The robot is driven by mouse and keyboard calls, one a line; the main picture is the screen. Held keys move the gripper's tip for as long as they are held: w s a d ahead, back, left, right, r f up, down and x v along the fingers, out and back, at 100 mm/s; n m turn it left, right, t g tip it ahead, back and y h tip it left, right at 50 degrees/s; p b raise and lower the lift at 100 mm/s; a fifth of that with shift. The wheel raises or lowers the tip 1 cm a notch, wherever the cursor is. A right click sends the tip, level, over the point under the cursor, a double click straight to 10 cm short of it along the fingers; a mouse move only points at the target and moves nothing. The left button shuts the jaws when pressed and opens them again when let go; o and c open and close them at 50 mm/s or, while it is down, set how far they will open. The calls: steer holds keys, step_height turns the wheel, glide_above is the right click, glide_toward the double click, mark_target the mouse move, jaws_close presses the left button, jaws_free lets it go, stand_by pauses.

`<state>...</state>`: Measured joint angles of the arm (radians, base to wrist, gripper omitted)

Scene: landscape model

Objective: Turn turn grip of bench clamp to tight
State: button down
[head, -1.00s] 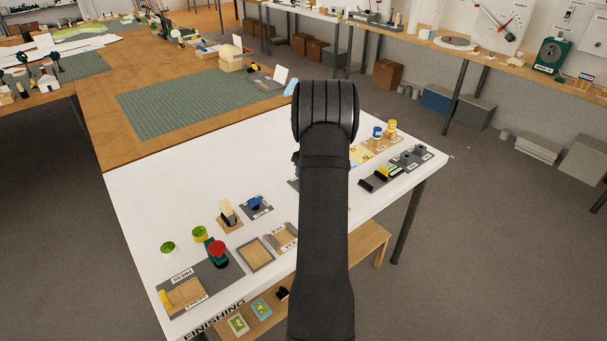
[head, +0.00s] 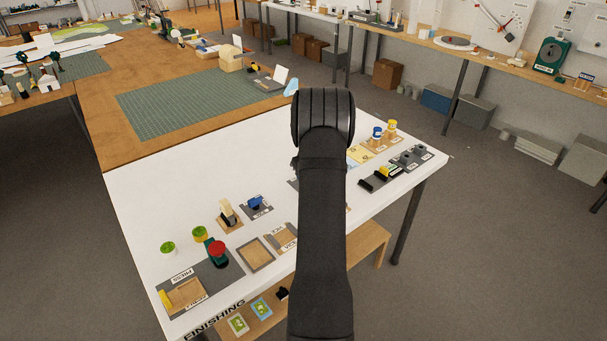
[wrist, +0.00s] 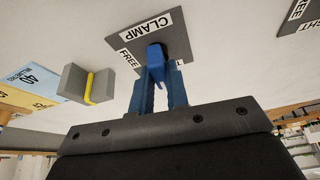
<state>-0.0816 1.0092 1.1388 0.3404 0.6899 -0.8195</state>
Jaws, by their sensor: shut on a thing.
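The bench clamp's turn grip (wrist: 156,53) is a blue handle on a dark grey plate (wrist: 178,38) in the wrist view. The plate has a CLAMP label (wrist: 151,25) and a FREE label (wrist: 131,60). Another label is mostly hidden behind the grip and fingers, with only its last letter showing at the right. My gripper (wrist: 158,76) has blue fingers closed on the turn grip from either side. In the head view my own arm hides the gripper and the clamp grip.
A grey block with a yellow band (wrist: 88,84) stands left of the gripper in the wrist view. A second labelled plate (wrist: 300,14) is at the upper right. In the head view, a red-knobbed press (head: 217,250) stands on the white table (head: 150,205).

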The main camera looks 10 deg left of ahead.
steer(key=shift+n+g, duration=0.3)
steer(key=shift+n, duration=0.5)
steer(key=shift+y, duration=0.3)
steer(key=c, duration=1.4)
jaws_free()
steer(key=shift+r, duration=0.1)
steer(key=v, duration=1.7)
steer(key=shift+s+r, duration=0.15)
steer(key=shift+s, duration=0.05)
steer(key=x, duration=1.7)
steer(key=shift+w+f, duration=0.2)
steer(key=shift+f, duration=0.05)
